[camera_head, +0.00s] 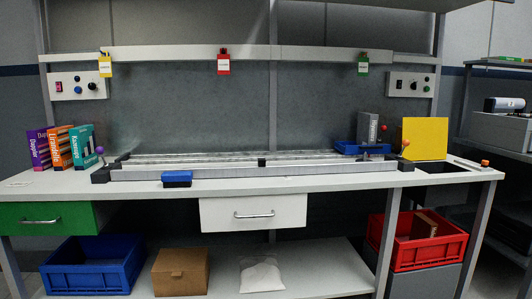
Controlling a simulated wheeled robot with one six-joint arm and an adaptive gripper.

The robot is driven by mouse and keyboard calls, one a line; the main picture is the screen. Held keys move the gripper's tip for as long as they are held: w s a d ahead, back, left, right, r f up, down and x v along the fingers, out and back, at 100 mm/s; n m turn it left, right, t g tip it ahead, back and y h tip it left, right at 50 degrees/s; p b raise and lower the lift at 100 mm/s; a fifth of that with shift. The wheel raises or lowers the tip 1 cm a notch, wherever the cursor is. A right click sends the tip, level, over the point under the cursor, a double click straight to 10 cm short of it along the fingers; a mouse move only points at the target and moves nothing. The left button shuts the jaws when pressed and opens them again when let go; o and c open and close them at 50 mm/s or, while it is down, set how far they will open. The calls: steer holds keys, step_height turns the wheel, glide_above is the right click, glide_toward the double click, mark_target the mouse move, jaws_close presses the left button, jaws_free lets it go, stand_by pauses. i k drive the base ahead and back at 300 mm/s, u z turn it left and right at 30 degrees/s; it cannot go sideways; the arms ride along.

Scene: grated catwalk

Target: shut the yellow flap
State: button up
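The yellow flap (424,139) stands upright on the right part of the workbench (330,181). It is a flat yellow panel with its broad face toward me. A dark opening (441,167) shows in the bench top just in front of its lower edge, so the flap stands open. My gripper is not in view.
A lever with an orange ball (405,143) stands close left of the flap. A small orange knob (485,162) is to its right. A long rail (260,170) and blue block (177,179) lie left. Books (59,147) stand far left. A red crate (414,255) sits below.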

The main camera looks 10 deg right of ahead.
mark_target(427, 136)
steer(key=u, duration=0.05)
steer(key=k, duration=1.15)
steer(key=z, duration=1.3)
steer(key=i, duration=1)
steer(key=z, duration=1.15)
steer(key=i, duration=1.75)
steer(key=u, duration=0.25)
steer(key=i, duration=1.25)
steer(key=u, duration=1.55)
steer(key=i, duration=0.8)
steer(key=u, duration=0.95)
